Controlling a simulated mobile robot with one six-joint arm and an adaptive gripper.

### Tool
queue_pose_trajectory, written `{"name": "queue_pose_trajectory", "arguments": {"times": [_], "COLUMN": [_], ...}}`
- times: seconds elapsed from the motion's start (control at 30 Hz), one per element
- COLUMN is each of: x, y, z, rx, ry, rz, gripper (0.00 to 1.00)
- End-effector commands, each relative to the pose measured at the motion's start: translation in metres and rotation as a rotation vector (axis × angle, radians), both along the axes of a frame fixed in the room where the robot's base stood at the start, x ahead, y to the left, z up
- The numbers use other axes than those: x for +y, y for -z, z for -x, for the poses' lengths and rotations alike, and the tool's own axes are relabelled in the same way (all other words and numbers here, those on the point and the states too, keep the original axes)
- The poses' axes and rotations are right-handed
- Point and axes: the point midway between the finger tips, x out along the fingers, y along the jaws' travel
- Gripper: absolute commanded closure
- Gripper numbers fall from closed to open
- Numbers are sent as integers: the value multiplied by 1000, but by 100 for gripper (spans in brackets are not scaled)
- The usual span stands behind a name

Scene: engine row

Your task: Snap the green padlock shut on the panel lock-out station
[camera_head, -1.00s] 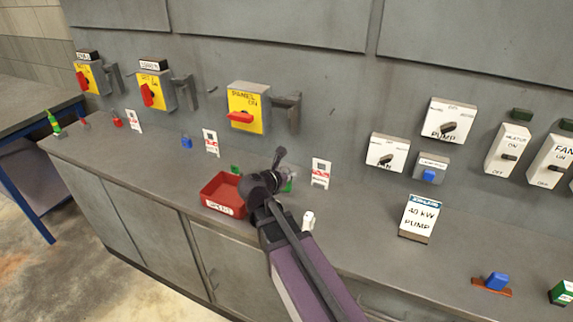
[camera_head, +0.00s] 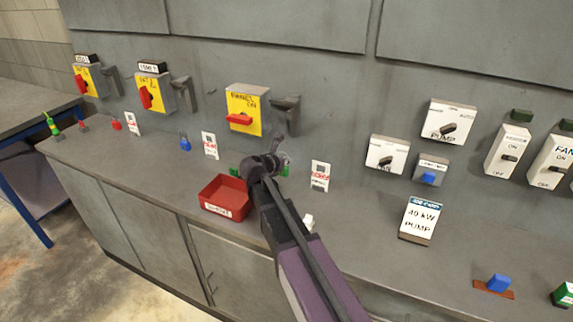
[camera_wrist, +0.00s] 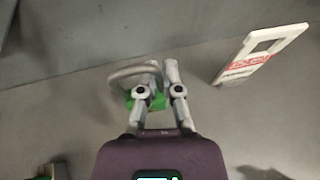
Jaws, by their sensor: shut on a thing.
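The green padlock (camera_wrist: 150,99) is between the fingers of my gripper (camera_wrist: 165,92) in the wrist view, its grey shackle loop reaching to the left. I cannot tell whether the shackle is latched. In the head view a bit of the green padlock (camera_head: 286,170) shows beside my gripper (camera_head: 279,152), above the bench. The panel station is a yellow plate (camera_head: 243,112) marked PANEL ON with a red handle, and a grey bracket (camera_head: 286,110) sticks out at its right. My gripper is below this bracket and apart from it; my wrist hides part of the padlock.
A red tray (camera_head: 226,197) stands left of my arm, with a small green thing (camera_head: 234,172) behind it. White-and-red tags (camera_head: 320,176) stand along the bench, one close right of the gripper. A blue padlock (camera_head: 185,143) is further left.

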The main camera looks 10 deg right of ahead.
Motion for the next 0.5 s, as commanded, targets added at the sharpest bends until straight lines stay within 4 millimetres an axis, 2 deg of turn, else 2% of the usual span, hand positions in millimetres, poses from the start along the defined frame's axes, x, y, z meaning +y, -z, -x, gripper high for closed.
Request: {"name": "queue_pose_trajectory", "arguments": {"times": [0.17,0.33,0.5], "x": [-1,-3,-3], "y": [1,3,23], "z": [-9,-32,-26], "rx": [0,0,0], "ry": [0,1,0], "rz": [0,0,0], "gripper": [100,100,100]}}
